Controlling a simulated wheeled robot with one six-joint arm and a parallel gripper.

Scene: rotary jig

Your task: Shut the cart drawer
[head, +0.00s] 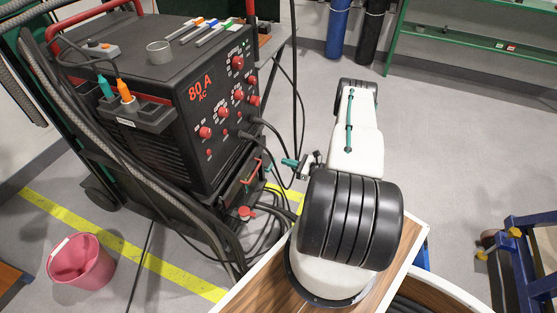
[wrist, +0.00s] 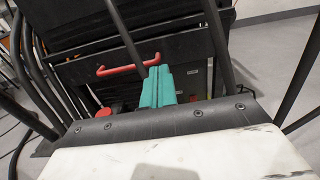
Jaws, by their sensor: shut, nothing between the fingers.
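The cart drawer (head: 236,197) is black and sits low on the cart, under the welding machine. Its red handle (head: 251,171) faces right in the head view. In the wrist view the red handle (wrist: 125,66) crosses the dark drawer front. My gripper (head: 289,163) has teal fingers, shut and empty, just right of the drawer front in the head view. In the wrist view the gripper (wrist: 158,74) overlaps the handle's right end. I cannot tell whether the fingers touch the front, or how far the drawer stands out.
The welding machine (head: 165,95) stands on the cart, with tools and a metal ring on top. Dark cables hang beside the drawer and on the floor. A pink bucket (head: 81,264) stands at lower left. Floor right of my arm is largely clear.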

